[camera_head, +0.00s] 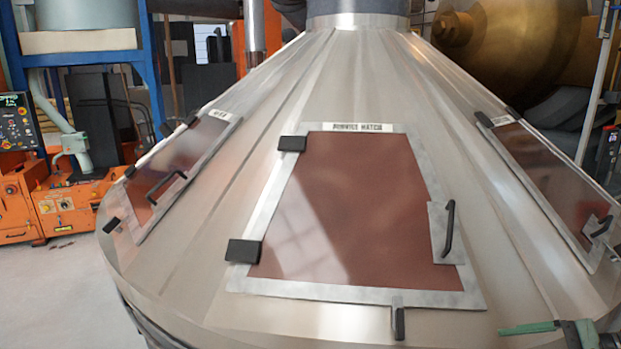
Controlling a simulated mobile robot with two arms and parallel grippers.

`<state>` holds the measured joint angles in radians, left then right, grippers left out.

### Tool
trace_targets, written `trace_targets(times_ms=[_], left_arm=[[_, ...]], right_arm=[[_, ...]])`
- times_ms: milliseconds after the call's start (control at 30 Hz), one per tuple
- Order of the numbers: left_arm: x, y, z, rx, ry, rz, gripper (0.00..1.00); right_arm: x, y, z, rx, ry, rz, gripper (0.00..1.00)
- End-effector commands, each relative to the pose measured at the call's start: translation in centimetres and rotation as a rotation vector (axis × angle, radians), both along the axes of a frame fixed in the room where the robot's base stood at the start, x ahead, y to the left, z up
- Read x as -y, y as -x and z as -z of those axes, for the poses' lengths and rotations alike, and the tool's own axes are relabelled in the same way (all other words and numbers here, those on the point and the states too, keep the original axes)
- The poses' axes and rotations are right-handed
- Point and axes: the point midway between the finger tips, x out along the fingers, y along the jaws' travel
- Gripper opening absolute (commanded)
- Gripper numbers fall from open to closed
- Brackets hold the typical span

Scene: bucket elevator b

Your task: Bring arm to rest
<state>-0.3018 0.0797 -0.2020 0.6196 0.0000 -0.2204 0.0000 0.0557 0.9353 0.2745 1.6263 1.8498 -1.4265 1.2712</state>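A large metal cone (270,130) fills the middle of the head view. Its front hatch (350,205) has a reddish-brown panel in a grey frame and lies closed against the cone. A black handle (449,228) is on the panel's right side, and two black hinges are on its left. A green and dark part, apparently my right gripper (545,328), shows at the bottom right edge, low in front of the cone. It is cut off by the frame, and its opening is unclear. My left gripper is not in view.
A left hatch (180,165) and a right hatch (550,175) are also closed on the cone. Orange machinery (70,205) and a blue frame (148,60) stand at the left. Bare floor (60,290) shows at the lower left. A brass-coloured drum (515,40) is behind right.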

Motion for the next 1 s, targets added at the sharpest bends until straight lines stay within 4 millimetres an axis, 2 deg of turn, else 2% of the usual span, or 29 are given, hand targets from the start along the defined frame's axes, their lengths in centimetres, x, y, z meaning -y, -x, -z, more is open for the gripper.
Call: trace_targets(times_ms=[267, 467, 567, 700, 733, 833, 1000], left_arm=[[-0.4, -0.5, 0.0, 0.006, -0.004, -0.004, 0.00], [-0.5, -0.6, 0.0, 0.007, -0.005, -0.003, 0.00], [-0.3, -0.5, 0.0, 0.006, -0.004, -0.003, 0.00], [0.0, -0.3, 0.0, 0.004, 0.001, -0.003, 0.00], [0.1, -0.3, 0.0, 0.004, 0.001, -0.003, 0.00], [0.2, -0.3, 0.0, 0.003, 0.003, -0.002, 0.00], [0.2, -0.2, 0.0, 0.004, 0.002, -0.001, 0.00]], right_arm=[[-2.5, 1.8, 5.3, 0.018, 0.134, -0.099, 0.80], [-5.5, 4.7, 11.3, 0.056, 0.297, -0.242, 0.80], [-7.7, 7.0, 15.0, 0.097, 0.411, -0.358, 0.80], [-12.1, 12.1, 20.6, 0.213, 0.633, -0.605, 0.80], [-13.0, 13.1, 21.4, 0.245, 0.684, -0.660, 0.80], [-15.1, 15.8, 22.8, 0.334, 0.830, -0.810, 0.80], [-16.7, 18.3, 22.8, 0.429, 0.997, -0.959, 0.80]])
